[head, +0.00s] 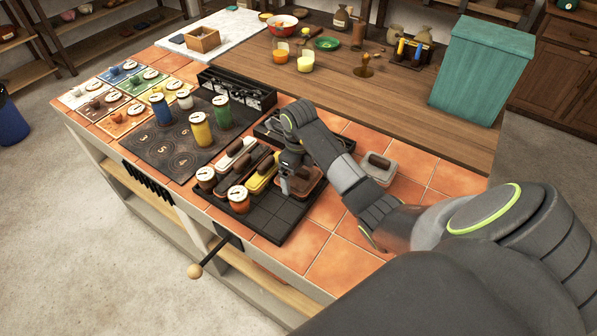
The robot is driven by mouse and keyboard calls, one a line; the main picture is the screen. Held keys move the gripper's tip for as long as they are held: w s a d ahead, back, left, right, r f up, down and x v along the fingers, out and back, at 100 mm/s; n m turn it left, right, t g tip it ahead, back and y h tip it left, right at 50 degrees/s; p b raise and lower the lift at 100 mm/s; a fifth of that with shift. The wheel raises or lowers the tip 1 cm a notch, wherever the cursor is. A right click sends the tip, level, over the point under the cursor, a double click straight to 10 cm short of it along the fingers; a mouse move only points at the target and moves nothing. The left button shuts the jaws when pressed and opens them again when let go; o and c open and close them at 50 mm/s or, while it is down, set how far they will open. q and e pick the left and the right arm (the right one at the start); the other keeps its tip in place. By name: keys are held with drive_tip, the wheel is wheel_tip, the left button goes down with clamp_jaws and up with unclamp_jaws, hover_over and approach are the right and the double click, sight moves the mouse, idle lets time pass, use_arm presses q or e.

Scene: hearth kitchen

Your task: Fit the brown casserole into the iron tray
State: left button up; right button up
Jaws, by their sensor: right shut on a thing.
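The brown casserole (312,183) is a reddish-brown rounded block, partly hidden by my right gripper. My right gripper (287,187) points down at it and is shut on it, over the right side of the iron tray. The iron tray (279,219) is a black, flat tray with grid lines on the counter; its front right part is bare. The casserole looks low, at or just above the tray; I cannot tell whether it touches. My left gripper is not in view.
A dark board (160,137) with coloured jars lies left.

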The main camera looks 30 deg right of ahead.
drive_tip(key=shift+f, duration=0.2)
drive_tip(key=o, duration=0.9)
drive_tip(key=shift+r, duration=0.1)
drive_tip(key=shift+r, duration=0.15)
wheel_tip(320, 180, up, 3)
drive_tip(key=shift+r, duration=0.1)
wheel_tip(320, 180, up, 9)
drive_tip(key=p, duration=0.8)
drive_tip(key=shift+f, duration=0.2)
